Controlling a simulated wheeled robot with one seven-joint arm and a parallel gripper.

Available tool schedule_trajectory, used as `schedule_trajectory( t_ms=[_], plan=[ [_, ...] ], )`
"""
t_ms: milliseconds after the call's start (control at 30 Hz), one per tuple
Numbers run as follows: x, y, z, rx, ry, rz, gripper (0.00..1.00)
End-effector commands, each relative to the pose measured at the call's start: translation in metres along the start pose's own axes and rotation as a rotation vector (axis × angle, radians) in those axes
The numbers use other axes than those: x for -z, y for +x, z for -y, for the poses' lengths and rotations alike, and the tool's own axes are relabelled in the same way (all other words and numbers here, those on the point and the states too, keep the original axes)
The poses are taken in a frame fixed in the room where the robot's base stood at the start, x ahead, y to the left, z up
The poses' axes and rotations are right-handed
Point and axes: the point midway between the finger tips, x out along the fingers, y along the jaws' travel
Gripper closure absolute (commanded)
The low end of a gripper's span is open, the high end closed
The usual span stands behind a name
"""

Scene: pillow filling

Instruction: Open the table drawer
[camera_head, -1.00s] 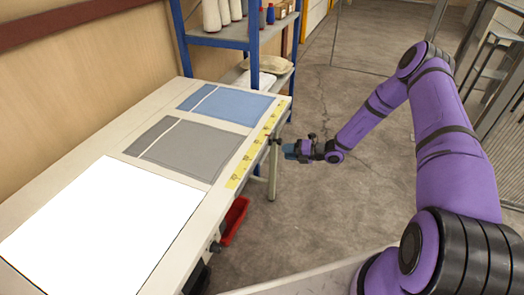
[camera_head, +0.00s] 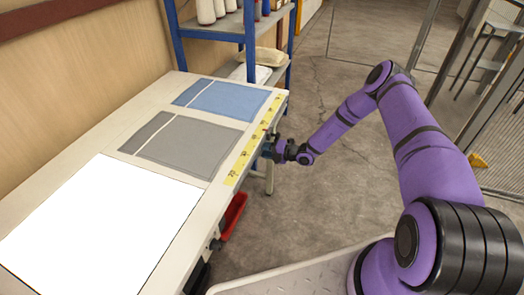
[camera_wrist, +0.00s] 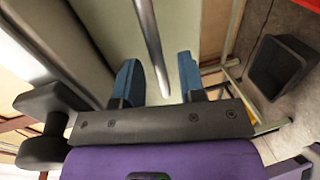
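The table (camera_head: 200,215) runs along the left of the head view. My gripper (camera_head: 268,149) is at its right edge, just below the tabletop. The drawer front is hidden under the tabletop in the head view. In the wrist view my gripper (camera_wrist: 157,75) is open, with two blue fingers apart. A thin metal bar (camera_wrist: 150,40), apparently the drawer handle, runs into the gap between the fingers. I see no clear contact between the fingers and the bar. A pale panel (camera_wrist: 110,25) lies beside the bar; I cannot tell whether it is the drawer front.
A blue cloth (camera_head: 228,100), a grey cloth (camera_head: 190,146) and a white sheet (camera_head: 95,225) lie on the table. A red bin (camera_head: 234,215) is below its edge. A blue-framed shelf (camera_head: 250,40) stands behind. In the wrist view a dark bin (camera_wrist: 283,65) is at right.

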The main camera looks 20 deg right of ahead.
Motion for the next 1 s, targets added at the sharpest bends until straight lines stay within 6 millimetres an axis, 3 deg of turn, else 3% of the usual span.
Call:
schedule_trajectory(
  t_ms=[200, 500, 667, 1000],
  plan=[
    [0.0, 0.016, 0.0, 0.001, 0.0, 0.001, 0.63],
    [0.0, 0.017, 0.0, 0.001, 0.0, 0.001, 0.63],
    [0.0, 0.017, 0.0, 0.001, 0.0, 0.0, 1.0],
    [0.0, 0.012, 0.001, 0.001, 0.0, 0.001, 1.0]
  ],
)
